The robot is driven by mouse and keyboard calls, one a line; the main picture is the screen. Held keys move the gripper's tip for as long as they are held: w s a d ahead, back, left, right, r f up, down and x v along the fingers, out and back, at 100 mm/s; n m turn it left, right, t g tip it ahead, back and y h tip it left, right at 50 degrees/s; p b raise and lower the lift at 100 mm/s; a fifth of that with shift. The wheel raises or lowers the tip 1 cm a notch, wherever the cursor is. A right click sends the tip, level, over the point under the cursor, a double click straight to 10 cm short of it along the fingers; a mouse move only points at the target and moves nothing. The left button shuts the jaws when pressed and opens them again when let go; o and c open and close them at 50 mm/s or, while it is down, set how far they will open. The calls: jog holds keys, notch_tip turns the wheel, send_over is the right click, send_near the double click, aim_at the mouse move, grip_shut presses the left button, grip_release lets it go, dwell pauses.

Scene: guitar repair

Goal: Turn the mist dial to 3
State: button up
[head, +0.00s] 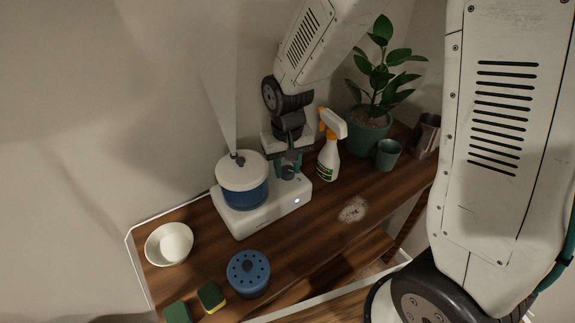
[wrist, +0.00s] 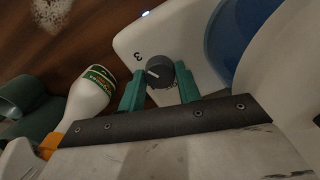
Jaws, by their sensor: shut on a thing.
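The humidifier has a white base (head: 255,216), a blue tank (head: 243,192) and a white lid (head: 242,167) with mist rising from its nozzle. Its dark round mist dial (wrist: 160,74) is on the base's top, with a white pointer mark facing left in the wrist view. A printed 3 (wrist: 138,56) is up and left of the dial; the pointer looks to be a little off it. My gripper (wrist: 160,88) is shut on the dial, one green finger on each side. In the head view my gripper (head: 289,167) is at the base's back right and hides much of the dial.
A spray bottle (head: 329,157) stands close right of my gripper, with a potted plant (head: 368,132) and a green cup (head: 388,154) beyond. A pale spill (head: 353,209) marks the wooden top.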

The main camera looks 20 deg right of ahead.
aim_at(287, 170)
dwell(0.4)
jog(key=o, duration=1)
jog(key=shift+c, duration=0.2)
jog(key=shift+r, duration=0.1)
notch_tip(287, 170, up, 8)
jog(key=shift+f, duration=0.15)
jog(key=s+d+r, duration=0.3)
jog(key=s+r, duration=0.1)
jog(key=s, duration=0.3)
jog(key=s+d+r+t, duration=0.1)
jog(key=s+d+r, duration=0.2)
jog(key=s, duration=0.4)
jog(key=s+d+r, duration=0.3)
jog(key=s+r, duration=0.3)
jog(key=s, duration=0.1)
jog(key=shift+s+d, duration=0.25)
jog(key=shift+d, duration=0.05)
